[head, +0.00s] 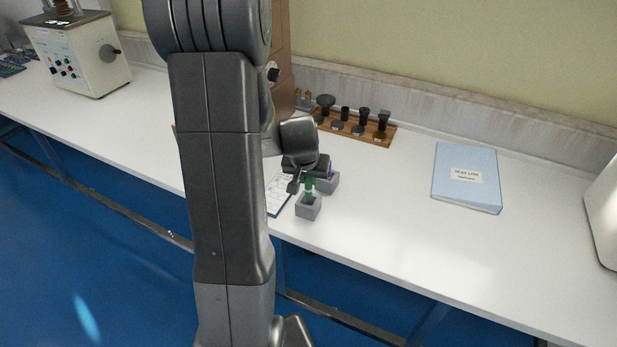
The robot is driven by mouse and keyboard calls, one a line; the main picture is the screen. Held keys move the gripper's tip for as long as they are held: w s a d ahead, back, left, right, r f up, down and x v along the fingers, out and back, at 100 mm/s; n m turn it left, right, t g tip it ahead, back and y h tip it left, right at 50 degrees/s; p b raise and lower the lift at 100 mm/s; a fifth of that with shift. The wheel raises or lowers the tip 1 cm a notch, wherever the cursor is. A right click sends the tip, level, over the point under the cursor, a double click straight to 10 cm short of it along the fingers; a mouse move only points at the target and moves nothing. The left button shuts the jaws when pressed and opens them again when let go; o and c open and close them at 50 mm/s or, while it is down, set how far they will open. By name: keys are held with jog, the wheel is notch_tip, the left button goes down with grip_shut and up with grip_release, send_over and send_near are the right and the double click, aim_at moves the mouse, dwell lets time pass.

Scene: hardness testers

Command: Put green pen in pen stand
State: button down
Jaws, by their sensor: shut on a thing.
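The green pen (309,189) is roughly upright in the middle of the head view. My gripper (304,181) is shut on its upper part, and the jaws hide much of it. A small grey square pen stand (307,209) stands on the table directly below. The pen's lower end meets the stand's dark top opening. I cannot tell how deep it is in. A second grey block (329,184) stands just behind to the right, partly hidden by my gripper, with a small purple thing at its top.
A clipboard with paper (277,196) lies left of the stand, partly behind my arm. A wooden rack (378,139) with several dark parts is at the back. A blue folder (466,178) lies to the right. The white table (400,225) is clear between the stand and folder.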

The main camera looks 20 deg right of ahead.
aim_at(308, 187)
jog(key=shift+f, duration=0.2)
jog(key=shift+f+b, duration=2.4)
jog(key=shift+b, duration=0.15)
jog(key=c, duration=1.2)
grip_release()
jog(key=shift+r, duration=0.1)
jog(key=shift+c, duration=0.2)
jog(key=v, duration=1.4)
jog(key=shift+p, duration=0.4)
jog(key=x, duration=1.3)
jog(key=shift+w+f+b, duration=0.1)
jog(key=shift+f+b, duration=0.2)
jog(key=shift+f, duration=0.05)
jog(key=shift+d+r, duration=0.1)
jog(key=shift+r, duration=0.05)
